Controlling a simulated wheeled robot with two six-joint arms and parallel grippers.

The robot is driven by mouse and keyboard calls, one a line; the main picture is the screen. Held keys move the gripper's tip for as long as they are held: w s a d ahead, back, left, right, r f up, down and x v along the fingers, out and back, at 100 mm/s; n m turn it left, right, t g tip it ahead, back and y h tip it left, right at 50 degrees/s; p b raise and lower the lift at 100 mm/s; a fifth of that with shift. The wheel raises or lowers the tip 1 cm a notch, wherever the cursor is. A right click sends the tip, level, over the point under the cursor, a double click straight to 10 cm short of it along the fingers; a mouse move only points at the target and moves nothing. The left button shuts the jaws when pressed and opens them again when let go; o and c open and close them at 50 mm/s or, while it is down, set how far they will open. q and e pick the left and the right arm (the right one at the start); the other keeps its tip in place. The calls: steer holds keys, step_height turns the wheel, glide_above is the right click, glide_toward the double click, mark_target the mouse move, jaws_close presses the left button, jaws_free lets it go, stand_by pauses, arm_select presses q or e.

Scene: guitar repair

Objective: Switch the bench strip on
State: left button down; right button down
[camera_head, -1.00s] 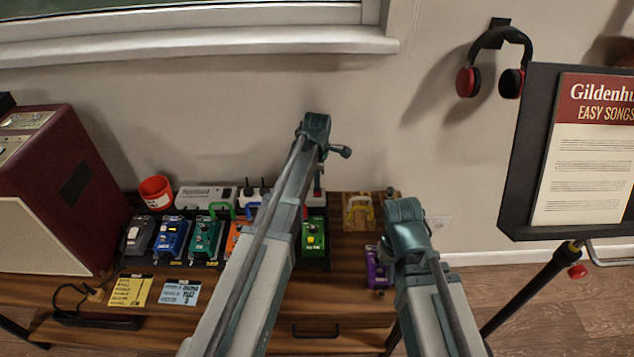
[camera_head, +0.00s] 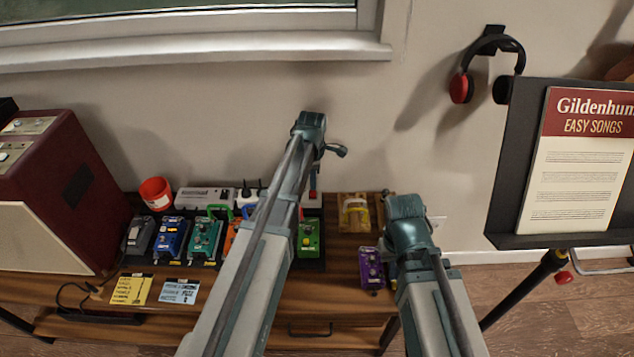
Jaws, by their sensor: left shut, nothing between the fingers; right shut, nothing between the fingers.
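The bench strip is a white power strip (camera_head: 205,194) along the back of the bench, with dark plugs (camera_head: 247,190) in it. A red switch (camera_head: 313,194) shows at its right end, and I cannot tell its position. My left arm crosses over the pedals and hides part of the strip. My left gripper (camera_head: 313,180) shows as a thin shut piece pointing down just over the red switch. I cannot tell whether it touches. My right gripper is hidden behind my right arm, which is right of the purple pedal (camera_head: 371,268).
Several pedals, including a blue one (camera_head: 171,238) and a green one (camera_head: 309,238), stand before the strip. A red cup (camera_head: 156,193) and a red amplifier (camera_head: 65,190) are left. A music stand (camera_head: 510,170) is right. Yellow (camera_head: 131,290) and blue notes (camera_head: 180,291) lie in front.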

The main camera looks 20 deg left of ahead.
mark_target(313, 193)
arm_select(q)
step_height(313, 193, up, 11)
steer(key=p, duration=1)
steer(key=shift+w+r, duration=0.15)
steer(key=shift+a, duration=0.1)
steer(key=shift+s+d+t, duration=0.2)
steer(key=shift+s+t, duration=0.3)
steer(key=shift+s, duration=0.35)
